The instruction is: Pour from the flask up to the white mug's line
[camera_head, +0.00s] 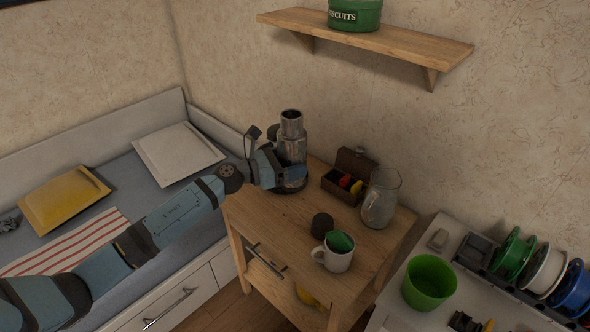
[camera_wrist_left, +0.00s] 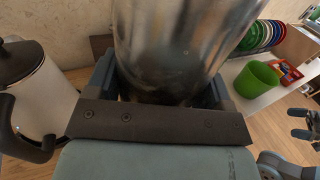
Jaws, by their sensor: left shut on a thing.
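The flask (camera_head: 292,138) is a tall, shiny metal vessel with an open mouth, near the back left of the wooden side table (camera_head: 270,212). My left gripper (camera_head: 278,172) is shut around its lower body. The flask looks upright; I cannot tell whether its base touches the table. In the wrist view, the flask (camera_wrist_left: 175,40) fills the space between the fingers. The white mug (camera_head: 337,261) stands upright near the table's front, apart from the gripper, with something green (camera_head: 340,241) at its mouth. Its line and inside level cannot be made out. My right gripper (camera_wrist_left: 304,126) seems to show at the wrist view's right edge.
A dark cylinder (camera_head: 322,225) stands just behind the mug. A glass jug (camera_head: 381,199) and an open wooden box (camera_head: 349,167) stand at the table's back right. A wooden shelf (camera_head: 400,44) hangs above. A white pot (camera_wrist_left: 42,95) with black handle shows in the wrist view.

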